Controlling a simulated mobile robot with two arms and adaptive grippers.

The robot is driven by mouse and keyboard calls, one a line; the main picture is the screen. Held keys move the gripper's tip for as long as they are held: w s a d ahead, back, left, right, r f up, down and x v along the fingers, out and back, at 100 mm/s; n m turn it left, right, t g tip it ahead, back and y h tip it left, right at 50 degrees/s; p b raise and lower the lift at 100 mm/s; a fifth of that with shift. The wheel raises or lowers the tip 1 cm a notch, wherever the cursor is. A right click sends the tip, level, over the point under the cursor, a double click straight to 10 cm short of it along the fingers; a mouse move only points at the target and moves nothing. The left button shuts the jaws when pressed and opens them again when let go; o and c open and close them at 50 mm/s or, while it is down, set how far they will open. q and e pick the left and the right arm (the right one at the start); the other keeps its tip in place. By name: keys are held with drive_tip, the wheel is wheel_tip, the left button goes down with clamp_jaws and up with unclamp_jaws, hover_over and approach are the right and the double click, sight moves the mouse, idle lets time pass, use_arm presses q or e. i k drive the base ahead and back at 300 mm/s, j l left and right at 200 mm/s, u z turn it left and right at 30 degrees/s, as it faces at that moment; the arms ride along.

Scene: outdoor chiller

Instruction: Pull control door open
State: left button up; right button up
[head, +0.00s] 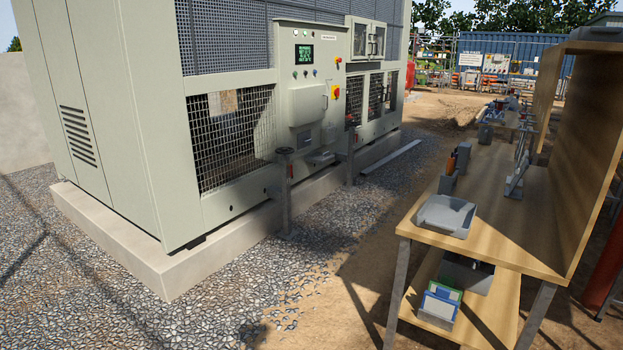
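The control panel (303,60) is on the near side of a large pale grey-green chiller (110,90). It has a small lit display, several coloured buttons and a red-and-yellow switch. Below the display, a pale box-like cover (306,104) sticks out and looks shut, with a small handle at its right edge. A small windowed cabinet (368,40) is to the right of the panel. I cannot tell for certain which of these is the control door. Neither of my grippers is in view.
The chiller stands on a concrete plinth (180,272) with gravel (240,310) around it. A wooden workbench (500,220) with a grey tray (446,215) is at the right. Open ground lies between.

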sight(309, 103)
drive_tip(key=i, duration=3.25)
